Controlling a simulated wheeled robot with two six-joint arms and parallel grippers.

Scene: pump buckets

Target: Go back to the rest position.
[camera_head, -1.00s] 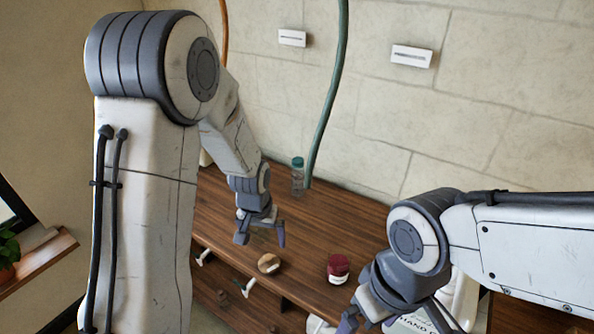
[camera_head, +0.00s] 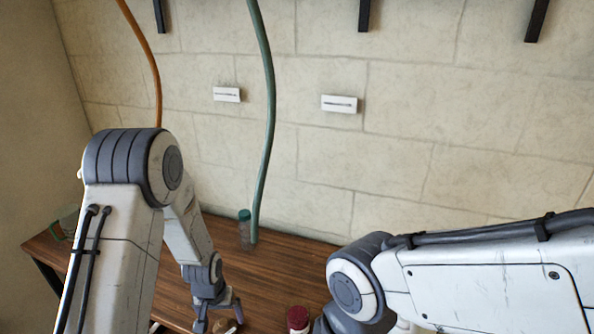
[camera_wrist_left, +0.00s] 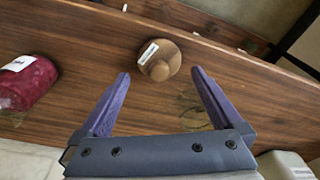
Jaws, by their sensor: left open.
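My left gripper (camera_head: 219,316) is low over the wooden table (camera_head: 165,278), near the bottom of the head view. In the left wrist view its two purple fingers (camera_wrist_left: 160,76) are spread wide with nothing between them. A round brown wooden-looking object with a white label (camera_wrist_left: 159,60) lies just beyond the fingertips, apart from them. My right arm comes in from the right; its gripper is below the picture edge.
A dark red jar (camera_head: 298,319) stands near my right wrist. A teal-capped clear bottle (camera_head: 245,230) stands at the back, by a hanging green hose (camera_head: 267,110). An orange hose (camera_head: 148,60) hangs left. White plates (camera_head: 339,104) are on the wall. The table's middle looks clear.

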